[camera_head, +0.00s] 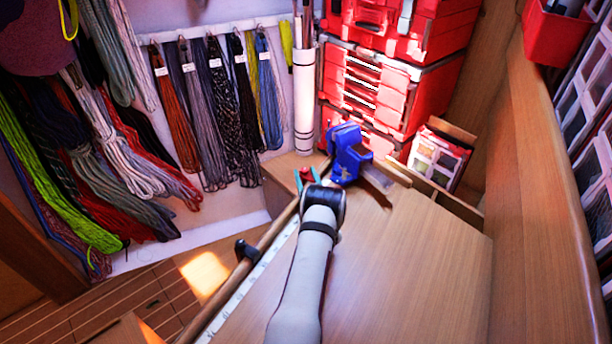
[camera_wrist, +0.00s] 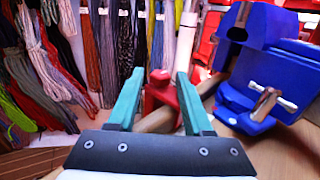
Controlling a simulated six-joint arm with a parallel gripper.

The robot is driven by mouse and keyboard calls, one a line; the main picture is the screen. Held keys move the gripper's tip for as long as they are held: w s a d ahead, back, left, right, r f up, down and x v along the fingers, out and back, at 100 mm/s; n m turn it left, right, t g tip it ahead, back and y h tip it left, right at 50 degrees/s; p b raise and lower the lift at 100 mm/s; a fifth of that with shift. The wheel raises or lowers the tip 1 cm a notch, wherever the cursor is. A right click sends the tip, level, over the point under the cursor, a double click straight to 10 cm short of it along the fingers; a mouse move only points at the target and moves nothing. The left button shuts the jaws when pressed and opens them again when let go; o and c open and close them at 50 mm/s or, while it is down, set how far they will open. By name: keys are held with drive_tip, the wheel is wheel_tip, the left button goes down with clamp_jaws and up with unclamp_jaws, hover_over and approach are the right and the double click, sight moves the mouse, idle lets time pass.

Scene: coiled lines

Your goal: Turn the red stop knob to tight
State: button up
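The red stop knob (camera_wrist: 159,90) shows between and beyond my fingertips in the wrist view, close to a wooden rail (camera_wrist: 157,121). A further red part stands to its right, partly hidden by the right finger. In the head view a little red of the knob (camera_head: 306,174) shows between the fingers. My gripper (camera_wrist: 160,74) has two green fingers, spread apart with a clear gap. It also shows in the head view (camera_head: 307,178), at the bench's far left corner. I cannot tell whether either finger touches the knob.
A blue vise (camera_head: 346,158) stands just right of my gripper and fills the right of the wrist view. Red cases (camera_head: 400,90) are stacked behind it. Coiled lines (camera_head: 215,110) hang on the left wall. The wooden bench top (camera_head: 420,260) is clear at right.

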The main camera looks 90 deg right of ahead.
drive_tip(key=shift+o, duration=0.4)
drive_tip(key=shift+s+a, duration=0.15)
drive_tip(key=shift+a, duration=0.2)
drive_tip(key=v, duration=1.5)
drive_tip(key=shift+s, duration=0.1)
